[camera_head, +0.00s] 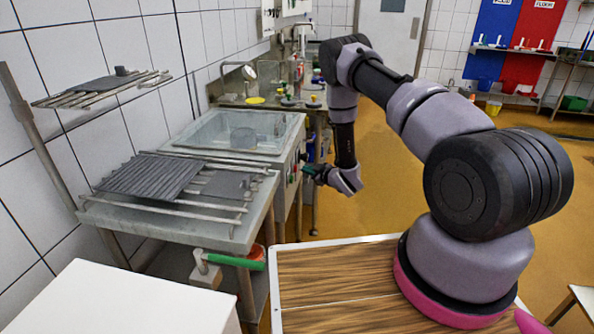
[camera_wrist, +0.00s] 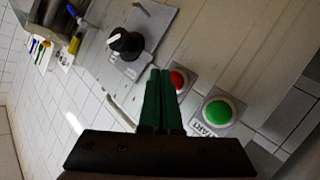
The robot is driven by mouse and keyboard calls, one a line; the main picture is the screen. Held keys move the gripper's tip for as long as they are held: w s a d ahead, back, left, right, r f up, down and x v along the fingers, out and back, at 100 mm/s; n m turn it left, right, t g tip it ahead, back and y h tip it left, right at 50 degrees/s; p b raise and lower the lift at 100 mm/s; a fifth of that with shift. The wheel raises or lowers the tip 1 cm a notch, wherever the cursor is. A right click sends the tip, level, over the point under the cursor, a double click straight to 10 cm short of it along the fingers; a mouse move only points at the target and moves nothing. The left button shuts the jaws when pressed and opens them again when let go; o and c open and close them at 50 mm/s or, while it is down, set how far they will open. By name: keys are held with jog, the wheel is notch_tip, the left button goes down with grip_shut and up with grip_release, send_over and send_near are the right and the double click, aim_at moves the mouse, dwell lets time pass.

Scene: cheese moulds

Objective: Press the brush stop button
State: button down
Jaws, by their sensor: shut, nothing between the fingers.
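A red button (camera_wrist: 179,80) sits on a grey plate on the machine's panel in the wrist view. A green button (camera_wrist: 218,111) with a white rim and a START label is beside it, to the lower right. My gripper (camera_wrist: 160,73) is shut and empty; its green fingers point at the panel, and their tips overlap the left edge of the red button in the picture. Whether they touch it I cannot tell. In the camera_head view my gripper (camera_head: 308,170) is at the front panel of the sink unit, and the red button is not clear there.
A black knob (camera_wrist: 126,43) on a grey plate stands left of the buttons. The sink basin (camera_head: 235,130) and a drain table (camera_head: 225,232) with racks and dark mats lie along the tiled wall.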

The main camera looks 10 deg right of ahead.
jog(key=shift+a, duration=0.1)
jog(key=shift+w+a, duration=0.1)
jog(key=shift+a, duration=0.2)
jog(key=shift+w+a, duration=0.2)
jog(key=shift+a, duration=0.35)
dwell(1.0)
jog(key=shift+d, duration=0.15)
jog(key=shift+s+d, duration=0.3)
jog(key=shift+d, duration=0.45)
jog(key=shift+d, duration=0.1)
jog(key=shift+s+d, duration=0.25)
jog(key=shift+d, duration=0.5)
jog(key=shift+s+d, duration=0.3)
jog(key=shift+d, duration=0.45)
jog(key=shift+s+d, duration=0.25)
jog(key=shift+d, duration=0.5)
